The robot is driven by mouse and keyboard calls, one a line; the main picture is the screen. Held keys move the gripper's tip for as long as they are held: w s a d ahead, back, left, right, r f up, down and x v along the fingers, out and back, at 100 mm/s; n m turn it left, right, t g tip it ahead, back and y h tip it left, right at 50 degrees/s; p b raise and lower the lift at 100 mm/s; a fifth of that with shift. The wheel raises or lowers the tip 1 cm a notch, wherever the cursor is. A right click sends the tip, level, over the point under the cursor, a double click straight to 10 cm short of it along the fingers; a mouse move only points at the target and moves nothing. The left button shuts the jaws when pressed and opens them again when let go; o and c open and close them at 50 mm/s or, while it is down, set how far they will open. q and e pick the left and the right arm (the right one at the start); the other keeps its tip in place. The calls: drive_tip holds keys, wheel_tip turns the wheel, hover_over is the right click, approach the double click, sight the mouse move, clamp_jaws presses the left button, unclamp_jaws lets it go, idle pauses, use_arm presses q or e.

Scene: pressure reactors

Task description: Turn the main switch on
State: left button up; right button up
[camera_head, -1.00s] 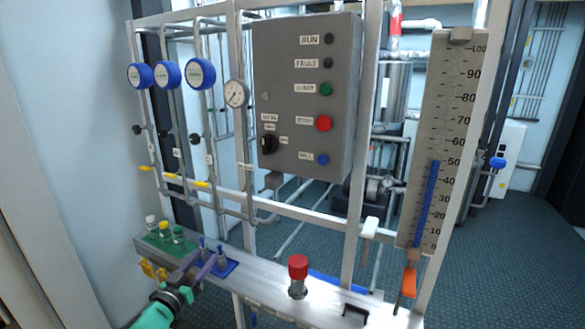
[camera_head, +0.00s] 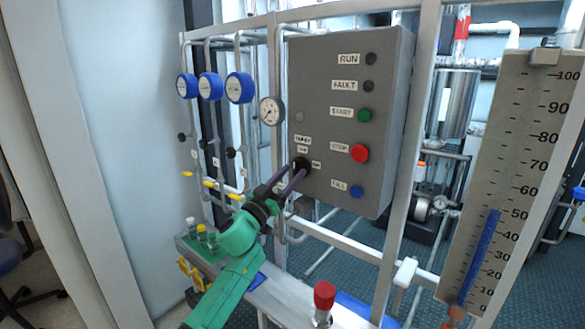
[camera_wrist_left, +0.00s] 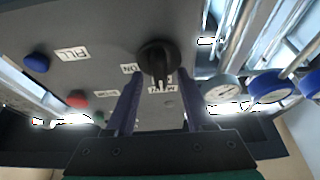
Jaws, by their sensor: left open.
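The main switch is a black rotary knob (camera_head: 301,165) low on the left of the grey control box (camera_head: 345,120). It also shows in the left wrist view (camera_wrist_left: 158,60), between and just beyond my fingertips. My left gripper (camera_head: 284,178) is open, with its purple fingers pointing at the knob. In the left wrist view my left gripper (camera_wrist_left: 160,100) has one finger on each side of the knob, apart from each other. I cannot tell whether either finger touches it. In the head view the fingers partly cover the knob. My right gripper is not in view.
The box also carries a green start button (camera_head: 364,116), a red stop button (camera_head: 359,153) and a blue fill button (camera_head: 356,191). A pressure gauge (camera_head: 271,111) and blue dials (camera_head: 239,88) are left of it. A red-capped part (camera_head: 324,296) stands on the shelf below.

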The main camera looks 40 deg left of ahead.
use_arm(q)
drive_tip(key=shift+w+r, duration=0.25)
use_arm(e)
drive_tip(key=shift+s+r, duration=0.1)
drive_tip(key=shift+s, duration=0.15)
use_arm(q)
drive_tip(key=shift+f, duration=0.1)
drive_tip(key=shift+c, duration=0.3)
drive_tip(key=shift+w, duration=0.1)
clamp_jaws()
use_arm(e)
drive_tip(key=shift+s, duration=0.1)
